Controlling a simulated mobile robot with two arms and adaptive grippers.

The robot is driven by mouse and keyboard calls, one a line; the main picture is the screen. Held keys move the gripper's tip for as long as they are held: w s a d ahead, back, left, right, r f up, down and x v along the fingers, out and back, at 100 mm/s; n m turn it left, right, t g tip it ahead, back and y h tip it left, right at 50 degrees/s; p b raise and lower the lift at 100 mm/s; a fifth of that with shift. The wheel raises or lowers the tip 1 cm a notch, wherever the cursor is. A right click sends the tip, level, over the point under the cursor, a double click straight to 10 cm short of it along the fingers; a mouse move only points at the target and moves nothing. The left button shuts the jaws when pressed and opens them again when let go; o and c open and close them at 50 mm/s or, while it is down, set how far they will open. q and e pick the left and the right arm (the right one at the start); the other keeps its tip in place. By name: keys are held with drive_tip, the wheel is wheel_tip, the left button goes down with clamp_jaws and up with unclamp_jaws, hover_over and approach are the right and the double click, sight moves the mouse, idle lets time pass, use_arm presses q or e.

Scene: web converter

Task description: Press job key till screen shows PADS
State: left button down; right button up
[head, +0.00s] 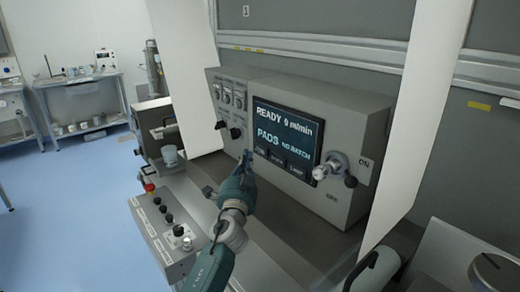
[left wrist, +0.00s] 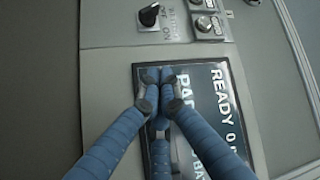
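The screen (head: 287,138) on the grey control cabinet is lit and reads "READY 0 m/min" above "PADS NO BATCH". Several dark keys sit along its bottom edge; the leftmost key (head: 261,153) has a label too small to read surely. My left gripper (head: 248,156) is at the lower left edge of the screen, beside that key. In the left wrist view the screen (left wrist: 215,110) appears turned, and my left gripper (left wrist: 159,76) has its blue fingertips together, with nothing between them. I cannot tell whether the tips touch the panel. My right gripper is not in view.
A lever handle (head: 330,167) sticks out right of the screen. Switches and buttons (head: 228,96) are left of it. A lower console (head: 165,230) with a red stop button (head: 150,187) stands at left. White panels (head: 420,110) flank the cabinet.

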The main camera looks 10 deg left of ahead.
use_arm(q)
drive_tip(key=s+a+p, duration=0.1)
drive_tip(key=s+a, duration=0.1)
drive_tip(key=s, duration=0.1)
drive_tip(key=shift+a+r, duration=0.1)
drive_tip(key=shift+a, duration=0.05)
drive_tip(key=shift+w, duration=0.1)
idle(0.4)
